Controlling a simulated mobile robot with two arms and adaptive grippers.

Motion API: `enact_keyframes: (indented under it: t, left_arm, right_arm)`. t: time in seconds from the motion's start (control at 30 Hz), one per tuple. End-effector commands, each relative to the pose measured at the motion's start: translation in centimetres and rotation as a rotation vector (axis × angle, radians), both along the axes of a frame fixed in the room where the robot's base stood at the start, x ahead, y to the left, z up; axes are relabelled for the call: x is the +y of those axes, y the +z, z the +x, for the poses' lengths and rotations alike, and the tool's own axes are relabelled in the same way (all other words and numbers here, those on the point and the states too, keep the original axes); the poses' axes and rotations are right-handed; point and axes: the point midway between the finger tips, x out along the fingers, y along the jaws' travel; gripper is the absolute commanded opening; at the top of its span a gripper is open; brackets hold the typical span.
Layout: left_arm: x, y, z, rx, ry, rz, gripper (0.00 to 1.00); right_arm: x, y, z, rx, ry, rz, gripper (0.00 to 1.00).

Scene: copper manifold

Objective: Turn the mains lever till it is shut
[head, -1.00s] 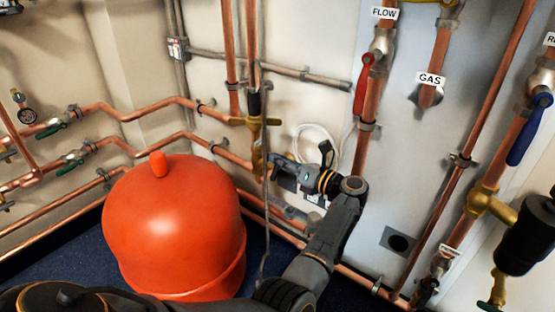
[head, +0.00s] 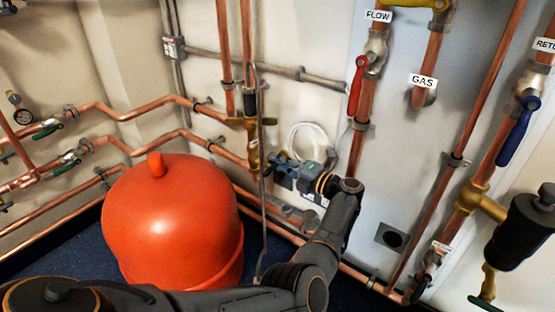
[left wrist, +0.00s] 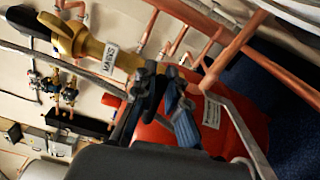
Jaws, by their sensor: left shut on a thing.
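The brass mains valve (head: 253,150) stands on the vertical copper pipe in the corner. In the left wrist view its brass body (left wrist: 85,42) carries a white label reading MAINS. My left gripper (head: 272,160) is just right of the valve's lower part. In the left wrist view the left gripper (left wrist: 165,100) is closed at the valve's end, beyond the label. It is shut on the mains lever, which is mostly hidden between the dark fingers. The lever's exact angle cannot be told. My right gripper is not in view.
A large red vessel (head: 170,225) stands on the floor left of my left arm. Copper pipes run along both walls. A red lever (head: 357,85) is up by the FLOW label, and a blue lever (head: 519,132) and black canister (head: 525,230) are at the right.

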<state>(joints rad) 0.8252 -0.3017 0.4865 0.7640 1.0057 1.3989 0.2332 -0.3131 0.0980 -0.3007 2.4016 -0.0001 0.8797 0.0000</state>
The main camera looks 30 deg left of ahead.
Motion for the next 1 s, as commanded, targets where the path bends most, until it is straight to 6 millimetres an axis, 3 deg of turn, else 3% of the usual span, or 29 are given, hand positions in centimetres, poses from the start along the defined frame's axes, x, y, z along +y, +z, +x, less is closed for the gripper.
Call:
enact_keyframes:
  t: [0.4, 0.93, 0.97, 1.0]
  left_arm:
    - [0.03, -0.39, 0.12, 0.178, -0.003, 0.014, 0.0]
    - [0.03, -0.56, 0.09, 0.203, -0.003, 0.016, 0.0]
    - [0.03, -0.57, 0.09, 0.203, -0.003, 0.016, 0.14]
    - [0.03, -0.58, 0.08, 0.203, -0.003, 0.016, 0.22]
  right_arm:
    - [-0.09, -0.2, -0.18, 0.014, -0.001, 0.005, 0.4]
    - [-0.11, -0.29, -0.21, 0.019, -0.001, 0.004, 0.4]
    - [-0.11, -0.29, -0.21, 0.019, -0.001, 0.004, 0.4]
    - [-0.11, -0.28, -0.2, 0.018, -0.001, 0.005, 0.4]
